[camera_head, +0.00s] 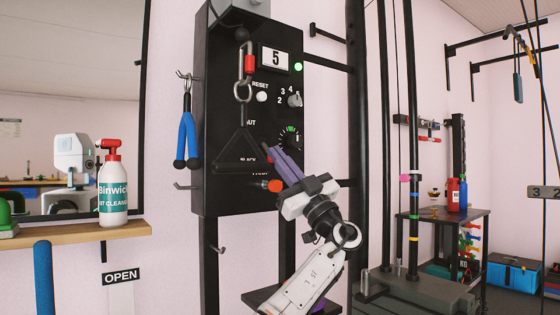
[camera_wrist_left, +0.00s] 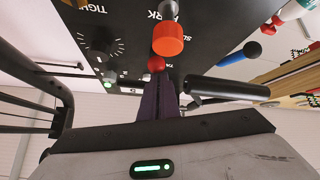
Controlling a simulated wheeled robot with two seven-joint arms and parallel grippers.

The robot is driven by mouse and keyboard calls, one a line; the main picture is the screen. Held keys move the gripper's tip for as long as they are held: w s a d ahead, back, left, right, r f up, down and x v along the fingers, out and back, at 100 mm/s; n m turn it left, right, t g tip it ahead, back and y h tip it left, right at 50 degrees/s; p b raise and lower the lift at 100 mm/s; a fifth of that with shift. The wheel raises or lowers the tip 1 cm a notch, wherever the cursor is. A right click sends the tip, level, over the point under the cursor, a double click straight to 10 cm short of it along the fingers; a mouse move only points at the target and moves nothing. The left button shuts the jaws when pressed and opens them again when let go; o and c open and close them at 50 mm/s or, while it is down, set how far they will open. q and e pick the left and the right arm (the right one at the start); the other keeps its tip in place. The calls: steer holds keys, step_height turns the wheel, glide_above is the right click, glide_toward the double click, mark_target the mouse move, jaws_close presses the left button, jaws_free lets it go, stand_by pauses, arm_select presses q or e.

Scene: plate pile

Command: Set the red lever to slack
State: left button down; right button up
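The black panel (camera_head: 228,60) bears a round red knob (camera_head: 268,155), apparently the red lever's end, near the SLACK lettering, which is partly covered. In the left wrist view the red knob (camera_wrist_left: 156,64) is right at my fingertips; its shaft is hidden. My left gripper (camera_head: 279,157) has its purple fingers close together against or just beside the knob; I cannot tell whether they touch it. The fingers (camera_wrist_left: 158,95) also look closed in the wrist view. A separate orange-red knob (camera_head: 274,186) on a dark stem sits lower, by the PARK lettering. My right gripper is not in view.
A black triangle handle (camera_head: 240,165) hangs from a carabiner (camera_head: 244,65) just left of the knob. Blue-handled hand grips (camera_head: 187,140) hang on the panel's left. A dial (camera_head: 289,137) sits above my gripper. A spray bottle (camera_head: 112,190) stands on the left shelf.

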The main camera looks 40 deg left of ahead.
arm_select(q)
steer(key=shift+w+a+f, duration=0.15)
steer(key=shift+a+f, duration=0.15)
steer(key=shift+f, duration=0.25)
steer(key=s+d+r, duration=0.2)
steer(key=d+r, duration=0.1)
steer(key=d+f, duration=0.4)
steer(key=f, duration=0.4)
steer(key=shift+d, duration=0.3)
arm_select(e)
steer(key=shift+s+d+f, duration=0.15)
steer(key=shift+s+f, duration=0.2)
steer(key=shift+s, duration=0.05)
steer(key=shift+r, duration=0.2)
